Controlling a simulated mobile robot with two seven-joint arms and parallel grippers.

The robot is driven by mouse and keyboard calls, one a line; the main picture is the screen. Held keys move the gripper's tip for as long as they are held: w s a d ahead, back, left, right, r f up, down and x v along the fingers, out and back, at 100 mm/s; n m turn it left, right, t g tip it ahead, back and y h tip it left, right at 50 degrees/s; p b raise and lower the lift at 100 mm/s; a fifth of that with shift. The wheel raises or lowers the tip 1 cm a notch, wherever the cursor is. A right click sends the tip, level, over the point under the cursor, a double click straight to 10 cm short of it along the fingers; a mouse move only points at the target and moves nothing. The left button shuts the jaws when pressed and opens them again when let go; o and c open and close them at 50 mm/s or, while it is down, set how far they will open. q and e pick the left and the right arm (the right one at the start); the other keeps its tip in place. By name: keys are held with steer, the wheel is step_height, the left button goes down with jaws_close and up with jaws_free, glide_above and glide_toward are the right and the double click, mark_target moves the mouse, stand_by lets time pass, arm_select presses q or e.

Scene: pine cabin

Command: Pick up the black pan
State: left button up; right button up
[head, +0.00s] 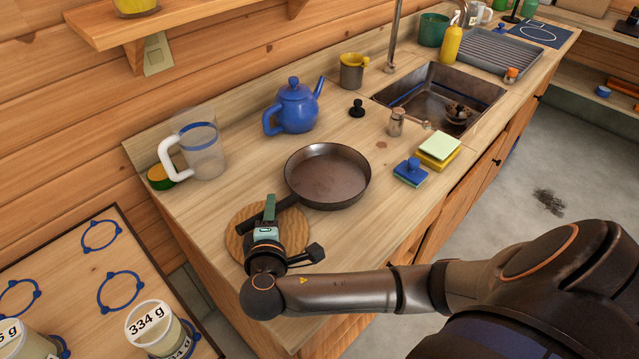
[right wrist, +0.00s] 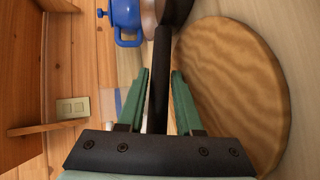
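The black pan (head: 328,178) rests on the wooden counter, its handle pointing toward the lower left. My right gripper (head: 269,210) is at the handle, over a round wooden board. In the right wrist view, the dark handle (right wrist: 160,85) runs between the two green fingers of my right gripper (right wrist: 160,85). The fingers stand apart on either side of the handle, with narrow gaps showing, so the gripper looks open. The pan's body shows only partly at the top of that view. My left gripper is not in view.
The round board (head: 238,236) lies under the handle. A blue teapot (head: 296,108), a clear pitcher (head: 205,150), a metal shaker (head: 396,122) and sponges (head: 438,150) stand around the pan. The sink (head: 440,95) is behind to the right. The counter's front right stretch is clear.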

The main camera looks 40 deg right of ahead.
jaws_close()
stand_by(1.3)
steer(key=shift+r, duration=0.1)
